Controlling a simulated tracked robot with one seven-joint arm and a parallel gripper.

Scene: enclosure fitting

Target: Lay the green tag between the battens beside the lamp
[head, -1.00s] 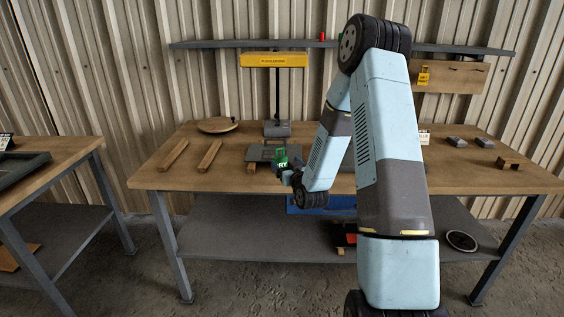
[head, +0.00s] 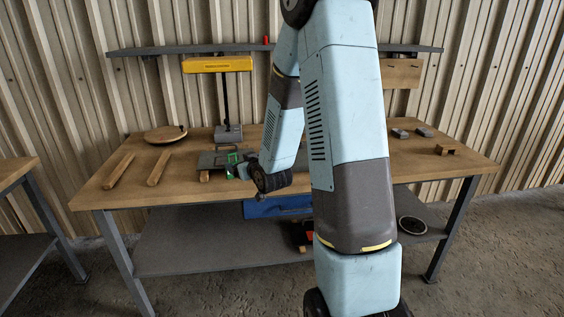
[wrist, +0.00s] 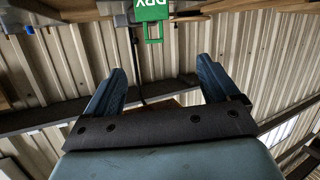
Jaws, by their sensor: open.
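The green tag (head: 232,159) is at the right end of a grey plate on the workbench, partly hidden by my arm. In the wrist view the green tag (wrist: 153,12), with white lettering, shows at the top edge, beyond my fingertips and apart from them. My gripper (wrist: 160,68) is open with nothing between its fingers. In the head view its fingers are small and mostly hidden beside the tag. Two wooden battens (head: 118,171) (head: 159,167) lie roughly parallel with a bare gap between them. The yellow lamp (head: 217,64) stands behind the plate on a dark post.
The grey plate (head: 207,160) rests on a wooden block. A round wooden board (head: 165,134) lies behind the battens. Grey blocks (head: 424,132) and a wooden bracket (head: 445,149) are at the right. A shelf (head: 150,51) runs along the wall. The bench front left is clear.

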